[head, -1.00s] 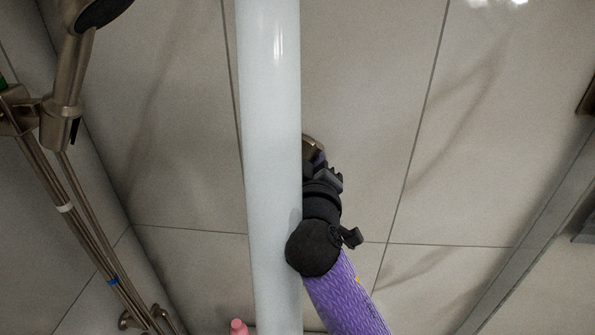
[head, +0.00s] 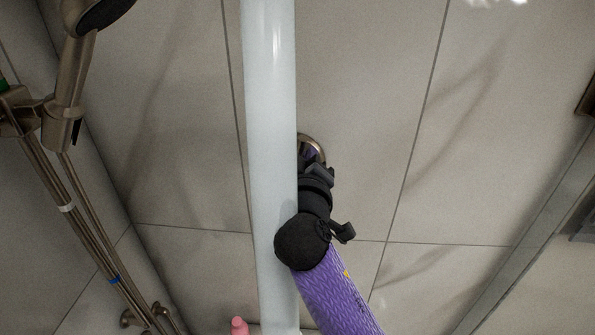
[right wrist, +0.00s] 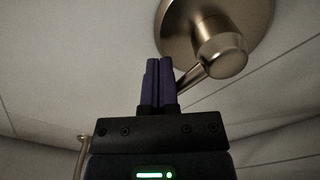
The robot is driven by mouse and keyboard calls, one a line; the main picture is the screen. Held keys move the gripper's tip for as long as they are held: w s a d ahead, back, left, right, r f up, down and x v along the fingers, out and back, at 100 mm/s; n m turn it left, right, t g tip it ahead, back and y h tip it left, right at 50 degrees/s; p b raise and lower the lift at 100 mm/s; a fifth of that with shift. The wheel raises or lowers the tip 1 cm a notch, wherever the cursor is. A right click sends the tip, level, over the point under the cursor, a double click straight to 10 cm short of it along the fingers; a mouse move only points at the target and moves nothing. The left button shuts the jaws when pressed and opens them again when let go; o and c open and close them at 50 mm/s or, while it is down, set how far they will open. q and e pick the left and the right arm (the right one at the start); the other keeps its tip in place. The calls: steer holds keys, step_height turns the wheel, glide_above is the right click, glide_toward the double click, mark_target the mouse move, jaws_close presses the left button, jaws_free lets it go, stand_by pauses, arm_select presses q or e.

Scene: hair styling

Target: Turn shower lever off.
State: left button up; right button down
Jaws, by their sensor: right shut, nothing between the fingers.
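The shower lever's round metal plate (head: 315,147) shows on the tiled wall in the head view, mostly hidden behind my right gripper (head: 308,157). In the right wrist view, the brushed metal valve with its knob (right wrist: 222,52) is at the upper right. A thin lever arm (right wrist: 190,78) slants from the knob down to the left, and its lower end is hidden behind my gripper. The purple fingers of my right gripper (right wrist: 158,68) are together and empty, right beside the lever. I cannot tell whether they touch it. My left gripper is not in view.
A pale vertical post (head: 271,120) stands in front, close to my right arm. A hand shower (head: 85,60) on its rail (head: 85,225) is at the left. A pink bottle (head: 239,326) stands at the bottom. The tiled wall on the right is clear.

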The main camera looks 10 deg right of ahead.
steer(key=shift+w+a+r, duration=0.15)
steer(key=shift+a+r, duration=0.1)
steer(key=shift+a, duration=0.2)
steer(key=shift+s+d+p, duration=0.25)
steer(key=shift+d+p, duration=0.2)
steer(key=shift+d, duration=0.2)
steer(key=v, duration=0.8)
steer(key=shift+p, duration=0.45)
steer(key=shift+f, duration=0.15)
